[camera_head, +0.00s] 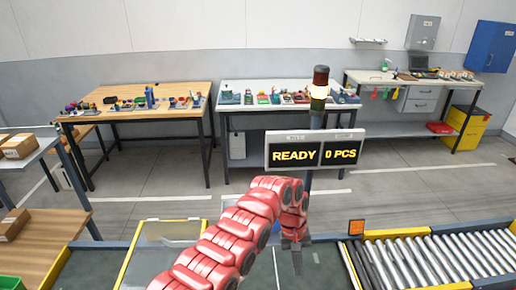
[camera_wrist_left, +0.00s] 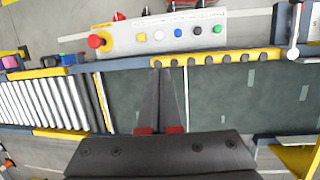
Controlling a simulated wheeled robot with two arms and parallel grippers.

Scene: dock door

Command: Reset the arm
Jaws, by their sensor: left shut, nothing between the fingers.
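My left arm reaches in from the bottom of the head view, red and segmented. Its left gripper (camera_head: 293,258) points down over the dark conveyor belt (camera_head: 318,262). In the left wrist view the two dark fingers of the left gripper (camera_wrist_left: 168,72) lie together, with nothing between them. The belt (camera_wrist_left: 225,100) runs below them, and the fingertips appear near its yellow edge strip (camera_wrist_left: 215,57). My right gripper is in neither view.
A sign (camera_head: 315,151) reading "READY 0 PCS" stands behind the arm on a post with a signal light (camera_head: 319,90). Steel rollers (camera_head: 440,258) lie at right. A control panel (camera_wrist_left: 160,34) with a red button (camera_wrist_left: 96,41) borders the belt. Workbenches (camera_head: 140,104) stand at the back.

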